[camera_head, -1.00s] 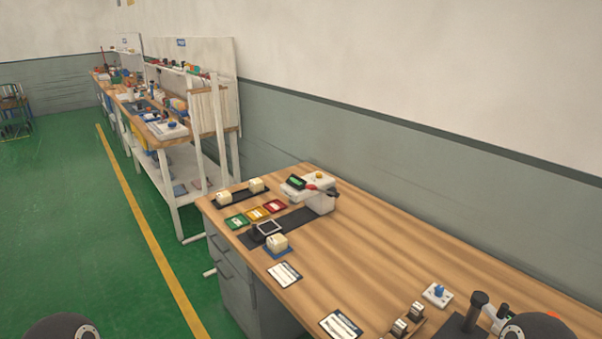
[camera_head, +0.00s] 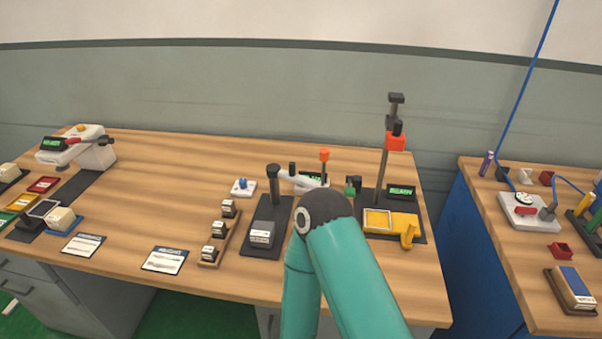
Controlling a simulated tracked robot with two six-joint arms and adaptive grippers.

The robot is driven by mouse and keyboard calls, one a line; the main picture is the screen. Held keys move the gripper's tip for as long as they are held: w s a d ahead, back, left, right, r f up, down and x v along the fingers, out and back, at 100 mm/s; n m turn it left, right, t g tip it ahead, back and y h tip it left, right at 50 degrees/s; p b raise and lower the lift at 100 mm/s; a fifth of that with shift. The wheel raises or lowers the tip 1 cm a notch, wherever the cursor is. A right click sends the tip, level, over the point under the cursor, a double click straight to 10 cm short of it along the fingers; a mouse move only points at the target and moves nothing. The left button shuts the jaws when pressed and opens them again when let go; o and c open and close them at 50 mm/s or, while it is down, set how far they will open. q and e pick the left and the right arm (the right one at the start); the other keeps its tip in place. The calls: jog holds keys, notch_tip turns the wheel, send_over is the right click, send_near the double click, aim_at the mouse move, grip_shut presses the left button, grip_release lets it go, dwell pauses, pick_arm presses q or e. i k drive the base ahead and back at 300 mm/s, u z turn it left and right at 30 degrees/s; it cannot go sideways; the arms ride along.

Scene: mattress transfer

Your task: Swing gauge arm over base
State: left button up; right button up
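A dark base plate (camera_head: 250,249) lies on the middle bench, with a grey labelled block (camera_head: 264,232) on it and a black post (camera_head: 273,186) at its back. A white bar (camera_head: 292,178), which looks like the gauge arm, reaches right from near the post top, beyond the plate's right edge. An orange-topped knob (camera_head: 324,156) stands near its right end. My teal arm rises from the bottom centre, and its round joint hides part of the area right of the plate. I cannot tell which arm it is. Neither gripper can be made out.
A stand with an orange clamp (camera_head: 395,142) and yellow fixture (camera_head: 405,221) is right of my arm. A rack of small blocks (camera_head: 212,250) and a white blue-knobbed plate (camera_head: 243,187) are left. Bare wood (camera_head: 165,190) lies farther left. A blue-sided bench is right.

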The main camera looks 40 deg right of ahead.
aim_at(273, 171)
jog(key=z, duration=0.1)
jog(key=k, duration=0.35)
jog(key=z, duration=0.4)
jog(key=i, duration=0.35)
jog(key=z, duration=0.55)
jog(key=k, duration=0.8)
jog(key=z, duration=0.2)
jog(key=i, duration=0.75)
jog(key=u, duration=0.1)
